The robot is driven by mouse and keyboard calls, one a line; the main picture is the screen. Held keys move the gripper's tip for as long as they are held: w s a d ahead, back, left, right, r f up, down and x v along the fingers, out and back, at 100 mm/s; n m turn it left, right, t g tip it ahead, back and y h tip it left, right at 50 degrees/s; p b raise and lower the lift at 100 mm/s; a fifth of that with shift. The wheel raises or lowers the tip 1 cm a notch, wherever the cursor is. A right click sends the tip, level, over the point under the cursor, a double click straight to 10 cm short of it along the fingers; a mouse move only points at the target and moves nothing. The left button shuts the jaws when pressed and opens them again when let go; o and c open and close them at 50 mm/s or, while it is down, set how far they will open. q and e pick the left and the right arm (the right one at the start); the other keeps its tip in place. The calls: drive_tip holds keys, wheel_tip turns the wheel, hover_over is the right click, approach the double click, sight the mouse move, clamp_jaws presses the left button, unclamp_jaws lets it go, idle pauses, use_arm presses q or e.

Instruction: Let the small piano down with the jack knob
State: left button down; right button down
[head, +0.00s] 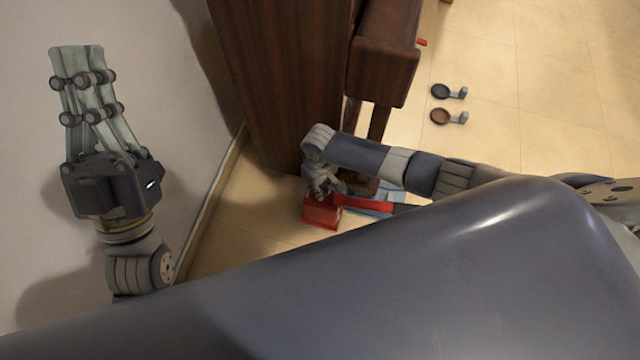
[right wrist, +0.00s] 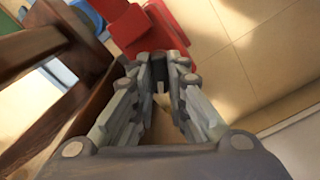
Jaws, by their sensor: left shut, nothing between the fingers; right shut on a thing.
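The small piano (head: 285,70), of dark brown wood, stands near the wall; its leg and underside wood fill the left of the right wrist view (right wrist: 35,45). The red jack (head: 320,214) is on the floor at the piano's foot; its red body also shows in the right wrist view (right wrist: 128,28). My right gripper (head: 322,190) is at the jack, its fingers closed at the jack knob; the fingertips (right wrist: 165,62) largely hide the knob. My left gripper (head: 76,52) is shut and empty, pointing up in front of the pale wall, away from the piano.
A black cup-like piece (head: 441,91) and a brown one (head: 440,116) lie on the tiled floor to the right. Open floor (head: 560,80) is at the right.

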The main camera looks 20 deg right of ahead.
drive_tip(key=shift+n+p, duration=0.6)
drive_tip(key=shift+n, duration=0.4)
drive_tip(key=n+p, duration=0.1)
drive_tip(key=n, duration=0.2)
use_arm(q)
drive_tip(key=w+f+g+y, duration=0.2)
drive_tip(key=w+f+g, duration=0.4)
drive_tip(key=f, duration=0.5)
drive_tip(key=shift+w+f+g+y+p, duration=0.2)
drive_tip(key=shift+g+y+p, duration=0.15)
drive_tip(key=shift+g, duration=0.45)
use_arm(e)
drive_tip(key=shift+n, duration=0.6)
drive_tip(key=c, duration=1.6)
unclamp_jaws()
use_arm(q)
drive_tip(key=shift+d, duration=0.1)
use_arm(e)
wheel_tip(320, 180, up, 12)
